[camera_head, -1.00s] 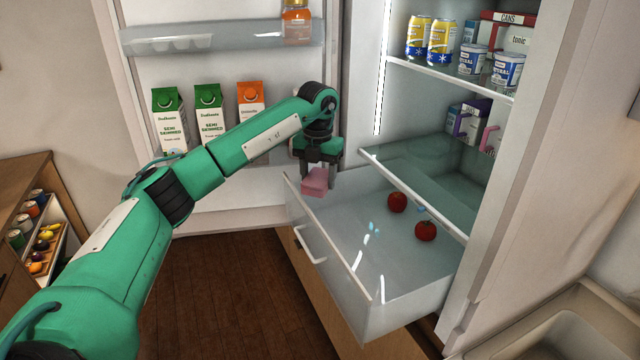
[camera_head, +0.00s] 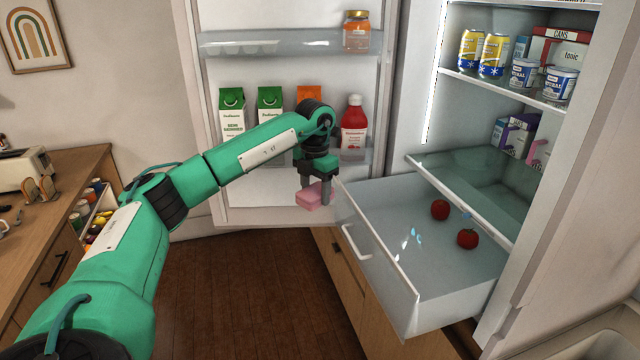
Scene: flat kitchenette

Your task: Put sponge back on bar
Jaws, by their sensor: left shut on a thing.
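My left gripper (camera_head: 314,188) points down in front of the open fridge door and is shut on a pink sponge (camera_head: 311,196). The sponge hangs clear in the air, just left of the front corner of the pulled-out fridge drawer. The fingers hide part of the sponge. No bar for the sponge can be made out in this view. My right gripper is not in view.
The clear fridge drawer (camera_head: 372,268) is pulled out and holds two tomatoes (camera_head: 467,239). The open fridge door (camera_head: 292,190) carries cartons and a red bottle (camera_head: 354,124). A wooden counter (camera_head: 75,165) with a toaster (camera_head: 22,170) stands at left. Open floor lies between.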

